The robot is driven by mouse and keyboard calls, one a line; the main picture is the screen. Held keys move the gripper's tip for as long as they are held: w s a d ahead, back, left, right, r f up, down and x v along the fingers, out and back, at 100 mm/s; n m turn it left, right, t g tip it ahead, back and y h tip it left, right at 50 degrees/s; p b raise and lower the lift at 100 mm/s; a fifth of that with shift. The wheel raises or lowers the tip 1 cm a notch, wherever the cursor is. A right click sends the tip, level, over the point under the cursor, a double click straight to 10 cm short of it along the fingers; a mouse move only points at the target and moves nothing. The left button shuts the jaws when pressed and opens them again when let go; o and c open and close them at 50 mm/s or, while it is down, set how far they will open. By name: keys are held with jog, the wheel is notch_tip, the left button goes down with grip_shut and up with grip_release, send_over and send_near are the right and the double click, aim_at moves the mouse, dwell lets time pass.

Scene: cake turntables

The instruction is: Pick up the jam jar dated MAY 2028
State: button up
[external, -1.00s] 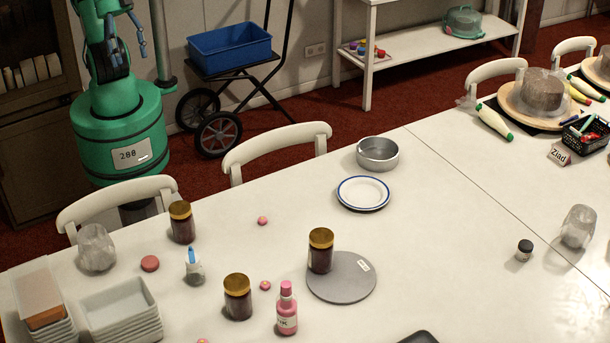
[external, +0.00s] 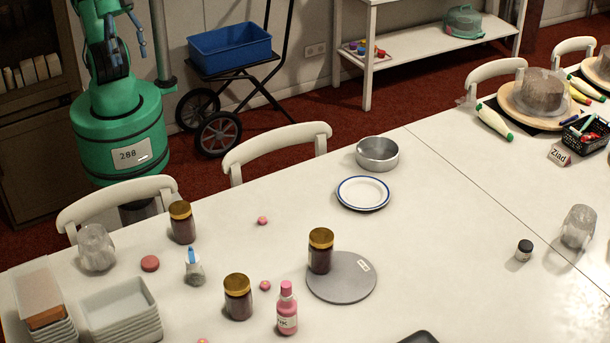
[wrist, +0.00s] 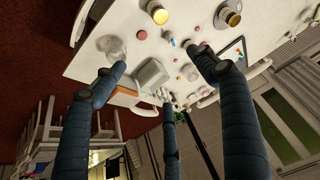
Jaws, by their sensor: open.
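Three dark jam jars with gold lids show in the external view. One jar (external: 182,226) stands at the table's back left, another (external: 238,301) near the front, and a third (external: 320,256) at the back left part of the grey turntable (external: 345,288). No date can be read on any of them. My gripper (external: 128,48) is at the top left, beyond the table's back edge, open and empty. In the wrist view its blue fingers (wrist: 160,75) are spread apart, with two gold-lidded jars (wrist: 158,11) (wrist: 229,17) at the top, away from them.
White chairs (external: 277,142) stand along the table's back edge, between my base and the table. A pink bottle (external: 287,312), a small blue-tipped bottle (external: 194,270), stacked white trays (external: 120,305) and a clear glass (external: 96,248) stand near the jars. The table right of the turntable is mostly clear.

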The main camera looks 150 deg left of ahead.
jog(key=shift+o, duration=0.4)
jog(key=shift+w, duration=0.15)
jog(key=m+g+b, duration=0.2)
jog(key=m+g, duration=0.2)
jog(key=g, duration=0.3)
send_over(182, 217)
jog(key=s, duration=0.2)
notch_tip(182, 217, down, 38)
jog(key=shift+s+a+r, duration=0.15)
jog(key=shift+r, duration=0.1)
jog(key=shift+f+m+y, duration=0.3)
jog(key=shift+f, duration=0.15)
jog(key=shift+s+a+f+b, duration=0.15)
jog(key=shift+f+b, duration=0.15)
jog(key=shift+f, duration=1.1)
jog(key=shift+s+f+b, duration=0.2)
jog(key=shift+f+b, duration=0.1)
jog(key=shift+f, duration=1.15)
jog(key=shift+s+a+f+b, duration=0.15)
jog(key=shift+f+b, duration=0.15)
jog(key=shift+f, duration=1.1)
jog(key=shift+f, duration=0.15)
